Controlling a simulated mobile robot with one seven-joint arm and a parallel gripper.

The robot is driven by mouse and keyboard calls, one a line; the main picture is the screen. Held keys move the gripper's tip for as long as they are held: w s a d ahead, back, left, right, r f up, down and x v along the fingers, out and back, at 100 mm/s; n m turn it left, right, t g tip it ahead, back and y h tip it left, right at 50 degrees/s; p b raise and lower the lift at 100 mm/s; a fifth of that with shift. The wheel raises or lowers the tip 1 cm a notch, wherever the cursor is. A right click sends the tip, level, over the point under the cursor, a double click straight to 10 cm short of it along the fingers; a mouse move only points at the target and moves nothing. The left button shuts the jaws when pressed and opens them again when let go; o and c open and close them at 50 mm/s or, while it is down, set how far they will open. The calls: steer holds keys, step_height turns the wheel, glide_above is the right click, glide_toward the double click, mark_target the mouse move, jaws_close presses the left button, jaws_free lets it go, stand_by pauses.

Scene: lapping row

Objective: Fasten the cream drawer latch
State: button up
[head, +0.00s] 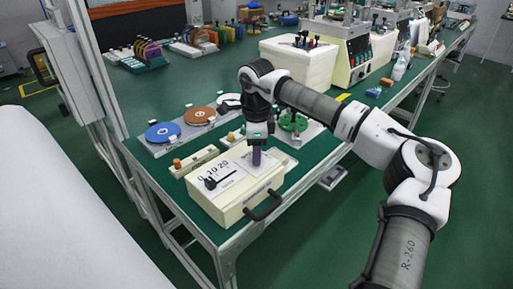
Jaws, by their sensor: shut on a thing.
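A cream box (232,205) with a white scale plate (217,172) on top stands at the near corner of the green table. A black drawer handle (263,206) sticks out from its front right side. A small black lever or pointer (211,183) lies on the scale plate; I cannot tell whether this is the latch. My gripper (257,147) points down over the back right part of the box. It is shut on a small purple upright piece (257,158), whose lower end is at or just above the box top. The fingertips are too small to see clearly.
Blue (163,132) and orange (199,115) discs lie behind the box. A cream strip with an orange knob (177,163) is at its back left. A green toothed disc (293,122) is behind my gripper. A cream machine (350,60) stands farther back.

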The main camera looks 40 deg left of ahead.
steer(key=n, duration=0.4)
steer(key=shift+n+p, duration=0.3)
steer(key=shift+p, duration=0.05)
steer(key=shift+n, duration=2.2)
steer(key=o, duration=1)
steer(key=shift+r, duration=0.1)
step_height(320, 180, up, 14)
steer(key=shift+f, duration=0.15)
